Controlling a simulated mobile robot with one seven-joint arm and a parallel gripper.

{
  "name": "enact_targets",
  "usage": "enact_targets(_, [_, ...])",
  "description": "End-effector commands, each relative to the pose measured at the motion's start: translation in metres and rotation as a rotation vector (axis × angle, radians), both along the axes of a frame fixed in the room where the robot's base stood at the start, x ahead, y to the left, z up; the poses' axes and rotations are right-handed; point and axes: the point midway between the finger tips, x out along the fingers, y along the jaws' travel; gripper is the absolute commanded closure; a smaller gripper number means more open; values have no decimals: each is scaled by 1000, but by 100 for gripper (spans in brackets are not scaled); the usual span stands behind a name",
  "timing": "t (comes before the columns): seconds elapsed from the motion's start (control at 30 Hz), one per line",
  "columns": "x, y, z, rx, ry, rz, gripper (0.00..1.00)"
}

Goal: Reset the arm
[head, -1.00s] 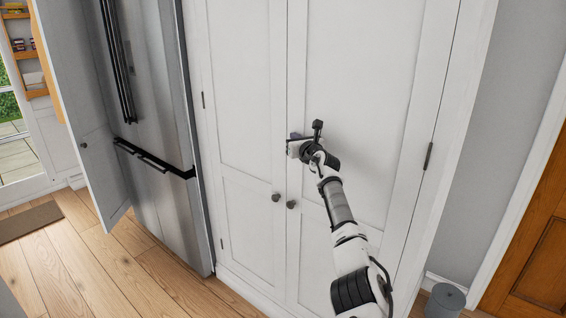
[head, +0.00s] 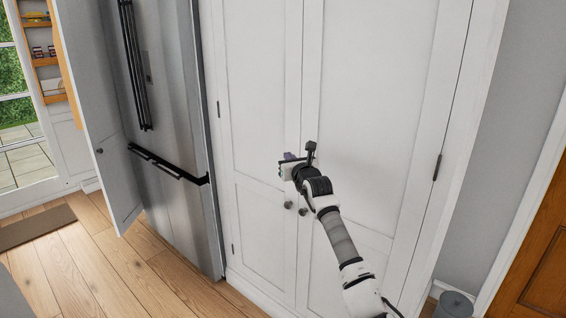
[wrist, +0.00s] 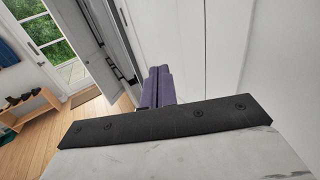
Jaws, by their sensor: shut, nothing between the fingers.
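My gripper (head: 288,158) is in the middle of the head view, at the end of my raised arm. It is in front of the white double-door cupboard (head: 370,110), a little above its two round knobs (head: 295,208). In the wrist view my gripper's purple fingers (wrist: 157,88) lie together, with nothing between them. The cupboard doors are closed, and their white face also fills the right of the wrist view (wrist: 200,45). I cannot tell the exact gap between my gripper and the door.
A steel fridge (head: 170,110) stands left of the cupboard, with an open white door panel (head: 100,120) beside it. A brown mat (head: 35,226) lies on the wooden floor. A grey bin (head: 453,305) stands at the lower right, near a brown wooden door (head: 540,260). Floor at lower left is clear.

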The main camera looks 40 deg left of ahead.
Motion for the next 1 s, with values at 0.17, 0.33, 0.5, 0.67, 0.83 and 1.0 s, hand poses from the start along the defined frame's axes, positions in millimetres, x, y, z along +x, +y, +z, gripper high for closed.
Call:
enact_targets(0.17, [-21, 2, -2, 3, 0, 0, 100])
enact_targets(0.33, [-31, 2, -1, 2, 1, -3, 100])
enact_targets(0.5, [-33, 2, 0, 1, 1, -4, 100])
enact_targets(0.67, [-47, 10, 3, 34, 19, 33, 100])
enact_targets(0.83, [-127, 46, 29, 239, 136, 251, 100])
enact_targets(1.0, [-242, 60, 77, 526, 341, 573, 100])
